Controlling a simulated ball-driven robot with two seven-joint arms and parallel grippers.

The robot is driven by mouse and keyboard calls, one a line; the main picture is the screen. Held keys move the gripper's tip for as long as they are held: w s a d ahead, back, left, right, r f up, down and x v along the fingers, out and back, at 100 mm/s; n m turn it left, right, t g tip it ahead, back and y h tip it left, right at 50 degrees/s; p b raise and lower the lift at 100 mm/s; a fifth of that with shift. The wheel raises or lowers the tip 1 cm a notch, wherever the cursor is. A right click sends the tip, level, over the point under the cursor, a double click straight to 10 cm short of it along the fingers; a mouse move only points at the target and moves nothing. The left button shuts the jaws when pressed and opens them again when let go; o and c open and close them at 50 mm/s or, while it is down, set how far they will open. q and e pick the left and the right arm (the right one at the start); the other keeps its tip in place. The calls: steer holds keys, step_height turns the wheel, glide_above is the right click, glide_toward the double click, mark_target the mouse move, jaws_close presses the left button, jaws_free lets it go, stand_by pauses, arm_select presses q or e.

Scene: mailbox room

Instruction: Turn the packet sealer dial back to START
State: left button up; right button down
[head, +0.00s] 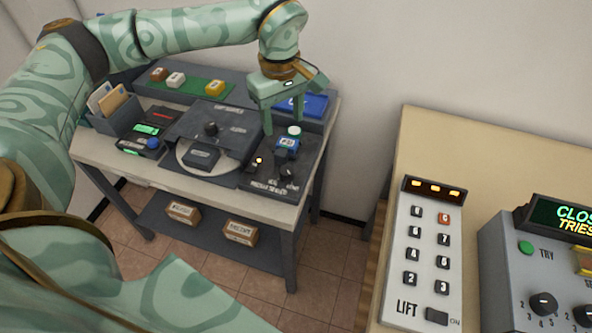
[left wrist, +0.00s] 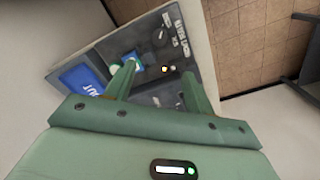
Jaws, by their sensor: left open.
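The packet sealer (head: 305,160) is a dark panel at the right end of the far table. Its black dial (head: 287,173) sits near the front edge beside small white lettering, and the dial also shows in the left wrist view (left wrist: 159,38). The dial's exact pointing is too small to read. A lit amber lamp (head: 259,160) is left of the dial. My left gripper (head: 283,122) is open and empty above the back part of the sealer, apart from the dial. Its fingers (left wrist: 160,70) point down toward the panel in the left wrist view. My right gripper is out of view.
A blue packet (head: 287,144) and a pale round button (head: 294,130) sit behind the dial. A blue tray (head: 305,104) is at the back. A dark machine (head: 212,130) stands left of the sealer. A lift panel (head: 425,250) stands on a nearer wooden surface at right.

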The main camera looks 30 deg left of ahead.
mark_target(287, 170)
arm_select(q)
steer(key=f+b, duration=0.2)
steer(key=f, duration=0.6)
steer(key=f+b, duration=0.2)
steer(key=f, duration=0.6)
steer(key=shift+w+d+b, duration=0.1)
steer(key=shift+d+b, duration=0.1)
steer(key=shift+b, duration=0.1)
steer(key=shift+c, duration=0.3)
steer(key=c, duration=0.9)
steer(key=shift+r+n+p, duration=0.25)
steer(key=shift+n+p, duration=0.25)
steer(key=shift+p, duration=0.35)
steer(key=shift+f, duration=0.25)
